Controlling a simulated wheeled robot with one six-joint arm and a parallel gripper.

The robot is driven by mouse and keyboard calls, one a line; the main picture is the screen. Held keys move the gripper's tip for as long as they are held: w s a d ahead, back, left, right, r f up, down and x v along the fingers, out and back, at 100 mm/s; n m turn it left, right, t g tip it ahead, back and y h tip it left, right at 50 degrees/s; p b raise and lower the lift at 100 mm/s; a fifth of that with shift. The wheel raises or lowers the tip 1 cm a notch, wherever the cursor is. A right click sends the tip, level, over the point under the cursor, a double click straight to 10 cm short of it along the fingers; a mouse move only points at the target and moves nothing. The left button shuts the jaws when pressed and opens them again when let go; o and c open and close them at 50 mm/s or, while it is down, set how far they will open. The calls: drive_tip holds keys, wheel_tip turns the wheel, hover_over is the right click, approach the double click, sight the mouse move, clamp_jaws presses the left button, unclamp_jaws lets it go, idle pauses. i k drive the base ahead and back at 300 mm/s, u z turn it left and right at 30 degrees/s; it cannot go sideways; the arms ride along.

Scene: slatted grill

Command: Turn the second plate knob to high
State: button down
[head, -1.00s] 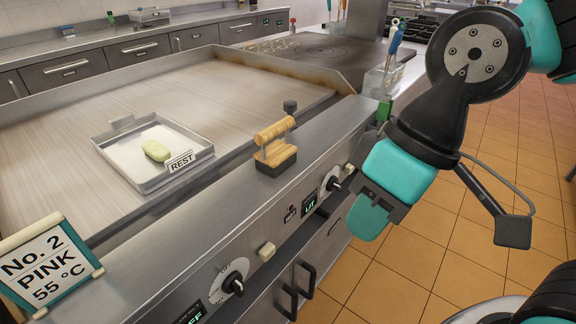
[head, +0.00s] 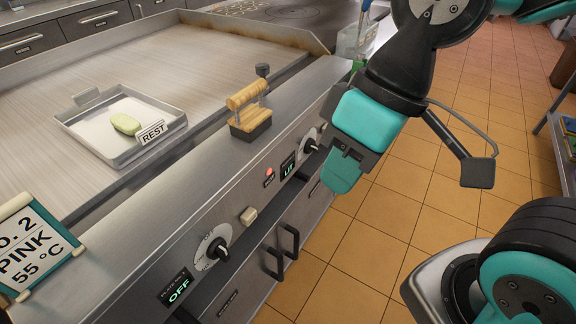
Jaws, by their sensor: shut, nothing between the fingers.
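Two black plate knobs with pale dials show on the griddle's front panel in the head view. The nearer knob (head: 217,249) has a display (head: 178,290) reading OFF beside it. The farther knob (head: 310,144) has a display (head: 288,165) reading LIT, with a glowing red lamp (head: 269,172) close by. I cannot tell from the labels which knob is the second. My gripper (head: 342,171) is shut and empty, in front of the panel, just right of the farther knob in the picture. I see no contact with either knob.
A steel tray (head: 165,143) with a pale green item (head: 125,124) and a REST sign sits on the griddle plate (head: 200,60). A wooden-handled press (head: 248,110) stands on the front ledge. A pale button (head: 249,215) juts from the panel. Tiled floor (head: 400,210) is open at right.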

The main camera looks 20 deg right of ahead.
sight(311, 146)
drive_tip(key=u, duration=1.75)
drive_tip(key=k, duration=0.45)
drive_tip(key=z, duration=1.5)
